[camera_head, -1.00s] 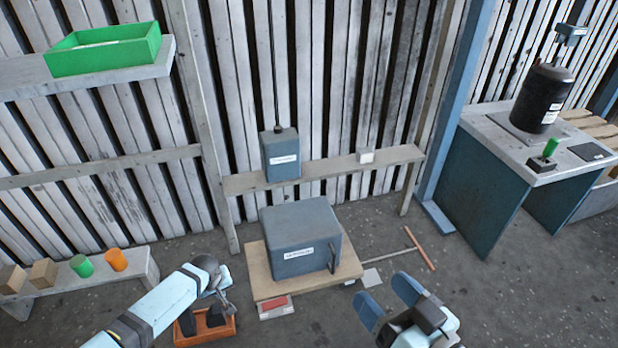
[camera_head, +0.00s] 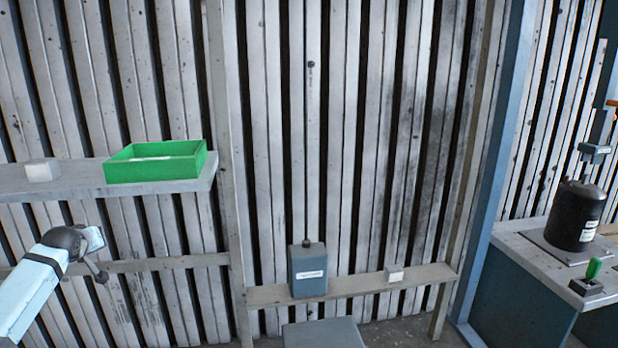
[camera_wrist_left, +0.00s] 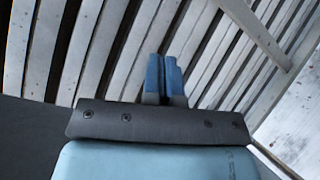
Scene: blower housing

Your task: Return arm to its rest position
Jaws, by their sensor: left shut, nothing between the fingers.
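My left arm (camera_head: 38,285) comes in from the left in the head view, raised in front of the slatted wall, below the shelf with the green tray. Its far end is dark and rounded, and the fingers are not clear there. In the left wrist view my left gripper (camera_wrist_left: 164,70) shows its two blue fingers pressed together with nothing between them. Pale slats lie beyond the fingertips. My right gripper is in neither view.
The green tray (camera_head: 155,163) and a small white block (camera_head: 41,170) sit on the shelf (camera_head: 75,192) at left. A blue-grey box (camera_head: 308,270) and a white block (camera_head: 394,273) stand on the low rail. A black cylinder (camera_head: 578,215) stands on the bench at right.

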